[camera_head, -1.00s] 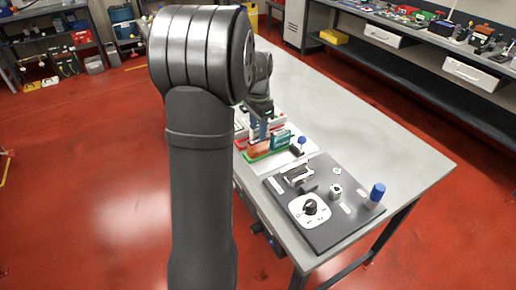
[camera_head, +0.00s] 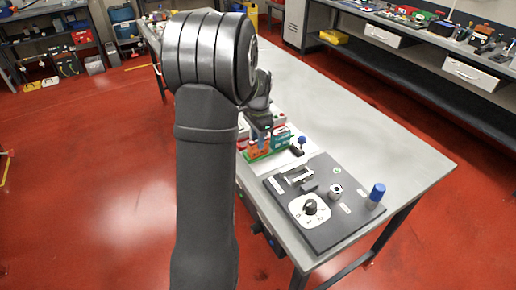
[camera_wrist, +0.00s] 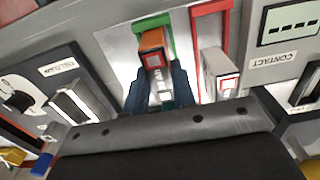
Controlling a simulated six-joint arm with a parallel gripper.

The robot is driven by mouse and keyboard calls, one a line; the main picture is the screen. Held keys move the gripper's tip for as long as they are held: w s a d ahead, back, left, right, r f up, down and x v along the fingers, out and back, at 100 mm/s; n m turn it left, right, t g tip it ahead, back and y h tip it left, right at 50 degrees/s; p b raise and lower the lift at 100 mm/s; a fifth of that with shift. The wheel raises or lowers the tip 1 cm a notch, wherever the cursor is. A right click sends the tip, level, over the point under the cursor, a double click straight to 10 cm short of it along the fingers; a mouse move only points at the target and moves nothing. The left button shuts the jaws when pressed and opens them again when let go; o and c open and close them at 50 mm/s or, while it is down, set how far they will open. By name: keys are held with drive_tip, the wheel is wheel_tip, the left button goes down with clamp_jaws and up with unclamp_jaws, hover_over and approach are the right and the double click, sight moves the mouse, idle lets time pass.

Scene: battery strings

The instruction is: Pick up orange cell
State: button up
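The orange cell (camera_wrist: 152,45) stands in a green-edged slot in the wrist view, with its orange end showing beyond my fingers. My gripper (camera_wrist: 160,90) has its two dark blue fingers on either side of the cell, very near its sides. I cannot tell whether they press on it. In the head view the orange cell (camera_head: 262,143) shows low at the green holder (camera_head: 256,157), with my gripper (camera_head: 260,134) down at it. My arm hides part of this area.
A red-edged slot (camera_wrist: 195,45) with a white cell (camera_wrist: 220,72) is right of the orange cell. A teal block (camera_head: 280,136) stands close to my gripper. A dark panel (camera_head: 330,220) with a knob and blue cylinder (camera_head: 376,195) lies nearer. The table's right side is clear.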

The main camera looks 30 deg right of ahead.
drive_tip(key=shift+r, duration=2.55)
